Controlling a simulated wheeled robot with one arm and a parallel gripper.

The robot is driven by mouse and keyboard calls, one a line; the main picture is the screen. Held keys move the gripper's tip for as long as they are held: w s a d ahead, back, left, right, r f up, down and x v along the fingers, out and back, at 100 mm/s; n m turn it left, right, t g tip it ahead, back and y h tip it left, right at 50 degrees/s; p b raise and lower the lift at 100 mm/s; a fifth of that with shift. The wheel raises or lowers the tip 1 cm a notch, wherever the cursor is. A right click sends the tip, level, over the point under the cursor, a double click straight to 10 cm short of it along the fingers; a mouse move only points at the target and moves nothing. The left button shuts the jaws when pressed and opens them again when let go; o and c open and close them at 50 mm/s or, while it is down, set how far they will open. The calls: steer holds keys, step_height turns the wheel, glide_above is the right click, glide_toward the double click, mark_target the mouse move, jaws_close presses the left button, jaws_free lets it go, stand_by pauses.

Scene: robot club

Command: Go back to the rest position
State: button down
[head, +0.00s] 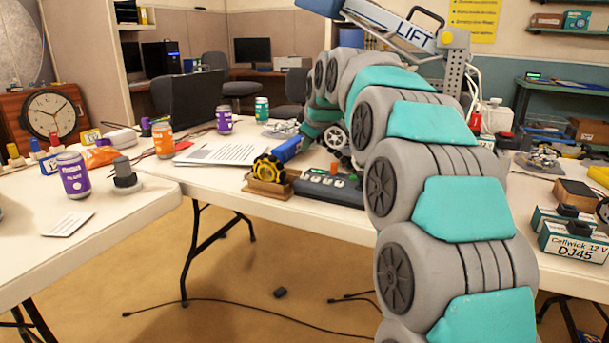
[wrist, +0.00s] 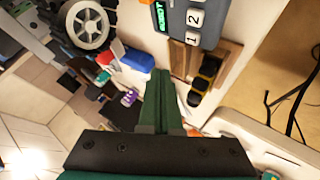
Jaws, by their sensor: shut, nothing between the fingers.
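My gripper (head: 306,138) is above the far part of the middle white table in the head view, small and partly hidden by my own arm. In the wrist view its dark green fingers (wrist: 162,100) are together, with nothing visible between them. My grey and teal arm arches up and over from the lower right and comes down at the table. The fingertips are near a blue object (head: 287,149), which also shows in the wrist view (wrist: 137,60). I cannot tell whether they touch anything.
A wheeled item (head: 335,138) is close to the gripper. Cans, papers (head: 228,153) and a laptop (head: 196,100) are left. Battery boxes (head: 572,240) are right. Cables cross the floor.

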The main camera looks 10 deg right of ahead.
steer(key=s+f+m+g, duration=0.3)
steer(key=s+f, duration=0.5)
steer(key=s, duration=1)
steer(key=s+f+m+g, duration=0.3)
steer(key=s+f, duration=0.6)
steer(key=s, duration=0.8)
steer(key=s+f+m+g+h, duration=0.1)
steer(key=s+f+m+g, duration=0.3)
steer(key=s+f, duration=0.5)
steer(key=s+g, duration=0.1)
steer(key=s, duration=0.8)
steer(key=shift+s+a, duration=0.2)
steer(key=shift+s, duration=0.1)
